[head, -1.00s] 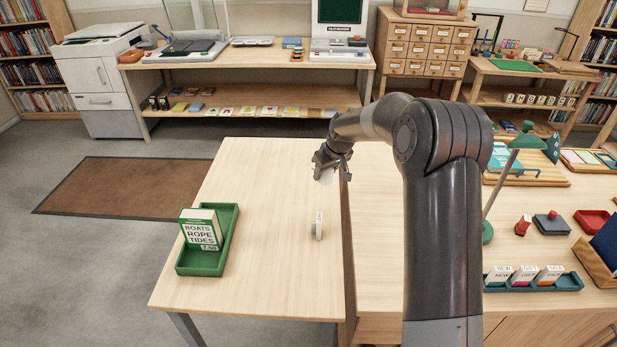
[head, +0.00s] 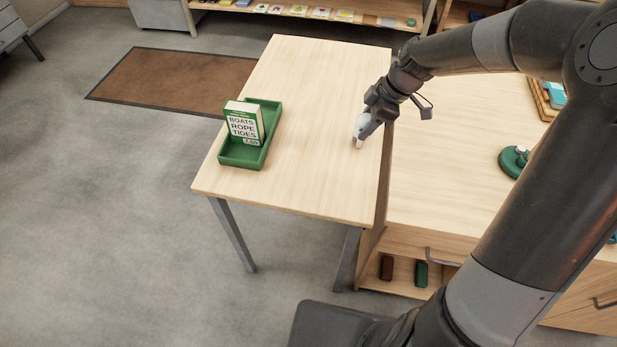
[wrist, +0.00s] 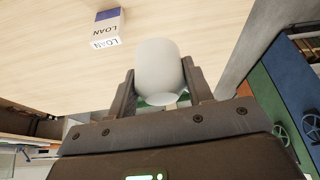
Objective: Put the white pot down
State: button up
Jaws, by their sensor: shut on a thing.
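The white pot (wrist: 160,68) is a small, smooth, rounded piece. In the wrist view it sits between the two fingers of my gripper (wrist: 160,85), which is shut on it. In the head view my gripper (head: 368,127) is low over the right side of the small table (head: 318,100), and the pot (head: 361,122) shows as a white patch, partly hidden by the fingers. I cannot tell whether the pot touches the tabletop.
A small block marked LOAN (wrist: 104,29) stands on the table close to the pot. A green tray (head: 243,160) with an upright book (head: 243,124) is on the left. The tabletop between is clear. The desk (head: 440,150) adjoins on the right.

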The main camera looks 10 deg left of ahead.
jog(key=s+a+n+g, duration=0.1)
jog(key=s+n+g, duration=0.1)
jog(key=s+n, duration=0.5)
jog(key=a+f, duration=0.2)
jog(key=a, duration=0.1)
jog(key=s+a+f+m, duration=0.1)
jog(key=a+f, duration=0.1)
jog(key=a, duration=0.2)
jog(key=a+f+m, duration=0.1)
jog(key=a+f, duration=0.2)
jog(key=a, duration=0.1)
jog(key=shift+s+a+f+h, duration=0.1)
jog(key=shift+s+a+h, duration=0.15)
jog(key=shift+s+h, duration=0.15)
jog(key=shift+f, duration=2)
jog(key=o, duration=1)
jog(key=shift+f, duration=0.1)
jog(key=shift+o, duration=0.2)
